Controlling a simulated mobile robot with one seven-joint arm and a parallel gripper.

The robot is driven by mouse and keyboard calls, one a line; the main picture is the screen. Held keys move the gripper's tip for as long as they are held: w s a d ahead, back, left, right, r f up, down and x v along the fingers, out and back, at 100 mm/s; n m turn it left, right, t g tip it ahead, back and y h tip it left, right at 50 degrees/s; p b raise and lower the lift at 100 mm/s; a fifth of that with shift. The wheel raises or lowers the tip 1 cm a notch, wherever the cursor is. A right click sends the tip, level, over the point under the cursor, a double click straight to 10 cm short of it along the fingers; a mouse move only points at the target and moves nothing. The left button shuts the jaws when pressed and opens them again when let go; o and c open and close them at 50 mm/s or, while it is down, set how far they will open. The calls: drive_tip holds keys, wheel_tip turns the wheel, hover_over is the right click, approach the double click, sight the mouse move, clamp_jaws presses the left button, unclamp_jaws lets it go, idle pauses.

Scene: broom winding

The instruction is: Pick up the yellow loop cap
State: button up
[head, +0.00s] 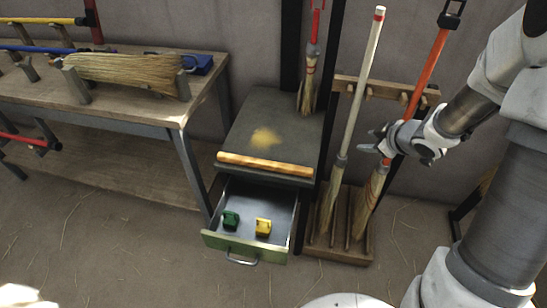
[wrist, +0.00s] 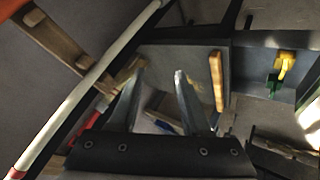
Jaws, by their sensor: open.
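The yellow loop cap (head: 263,227) lies in the open drawer (head: 286,212), on the right side of its floor. It also shows in the wrist view (wrist: 286,62) near the right edge. A green loop cap (head: 231,219) lies to its left in the same drawer, and shows in the wrist view (wrist: 274,84) as well. My gripper (head: 374,141) is in the air in front of the broom rack, up and to the right of the drawer. In the wrist view my gripper (wrist: 158,82) has its two fingers apart with nothing held between them.
A cabinet top (head: 285,125) with a wooden bar (head: 265,164) along its front edge stands above the drawer. Upright brooms in a wooden rack (head: 316,241) stand close to the drawer's right. A workbench (head: 130,108) with a straw broom head (head: 125,70) is at left. Floor in front is clear.

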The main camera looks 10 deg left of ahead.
drive_tip(key=s+a+f+n+g+y+b, duration=0.1)
drive_tip(key=s+a+f+g+y, duration=0.15)
drive_tip(key=f, duration=0.45)
drive_tip(key=s+a+f+n+g+y+b, duration=0.1)
drive_tip(key=s+a+f+n+y+b, duration=0.15)
drive_tip(key=f, duration=0.35)
drive_tip(key=n+g+y+b, duration=0.1)
drive_tip(key=g+y+b, duration=0.1)
drive_tip(key=g+y, duration=0.25)
approach(265, 220)
drive_tip(key=shift+t+y, duration=0.35)
drive_tip(key=shift+t, duration=0.05)
drive_tip(key=b+x, duration=0.2)
drive_tip(key=x, duration=0.1)
drive_tip(key=b+x, duration=0.1)
drive_tip(key=shift+s+a+f, duration=0.2)
drive_tip(key=shift+s+f, duration=0.15)
drive_tip(key=shift+f, duration=0.1)
drive_tip(key=shift+b+x, duration=1.25)
drive_tip(key=shift+x, duration=1.75)
drive_tip(key=shift+w, duration=0.2)
drive_tip(key=shift+c, duration=0.3)
clamp_jaws()
